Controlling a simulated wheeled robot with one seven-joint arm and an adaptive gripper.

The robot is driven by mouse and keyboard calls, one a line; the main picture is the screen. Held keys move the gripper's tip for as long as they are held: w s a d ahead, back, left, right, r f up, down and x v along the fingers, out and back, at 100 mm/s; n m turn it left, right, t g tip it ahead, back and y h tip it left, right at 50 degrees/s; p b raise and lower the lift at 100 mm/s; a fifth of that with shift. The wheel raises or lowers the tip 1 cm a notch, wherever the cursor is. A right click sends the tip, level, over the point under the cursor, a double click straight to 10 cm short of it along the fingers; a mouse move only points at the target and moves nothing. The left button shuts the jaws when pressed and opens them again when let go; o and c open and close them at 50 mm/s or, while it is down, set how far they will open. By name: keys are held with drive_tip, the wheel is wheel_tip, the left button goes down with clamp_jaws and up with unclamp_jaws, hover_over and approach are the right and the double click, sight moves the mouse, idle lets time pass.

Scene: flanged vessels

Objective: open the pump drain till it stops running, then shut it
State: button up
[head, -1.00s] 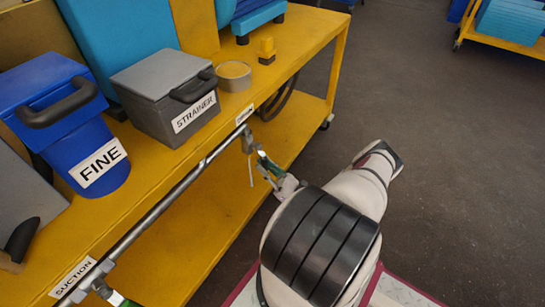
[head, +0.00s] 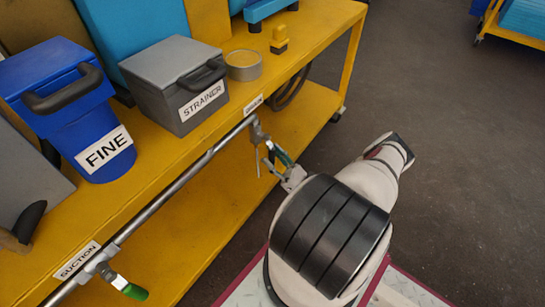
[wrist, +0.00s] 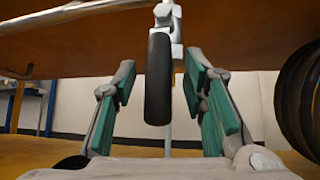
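The drain valve (head: 256,131) sits at the far end of the grey pipe along the bench front, under a small label that reads like DRAIN (head: 253,104). In the wrist view its black handle (wrist: 158,80) hangs straight down from a pale metal fitting (wrist: 168,18). My gripper (head: 272,158) is at this handle; in the wrist view my green-padded fingers (wrist: 163,92) stand apart on either side of it, with gaps visible. A thin pale vertical line (wrist: 168,140) shows below the handle; I cannot tell whether it is liquid or a tube.
The SUCTION valve (head: 108,272), with a green-tipped lever, is at the pipe's near end.

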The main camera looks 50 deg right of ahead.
drive_tip(key=shift+s+d+f, duration=0.1)
drive_tip(key=shift+s+f, duration=0.3)
drive_tip(key=s+d+f, duration=0.1)
drive_tip(key=s+d, duration=0.1)
drive_tip(key=s, duration=0.5)
drive_tip(key=s+d+f, duration=0.1)
drive_tip(key=s+d, duration=0.1)
drive_tip(key=s, duration=0.5)
drive_tip(key=shift+d+f, duration=0.15)
drive_tip(key=shift+f, duration=0.2)
drive_tip(key=shift+s, duration=0.1)
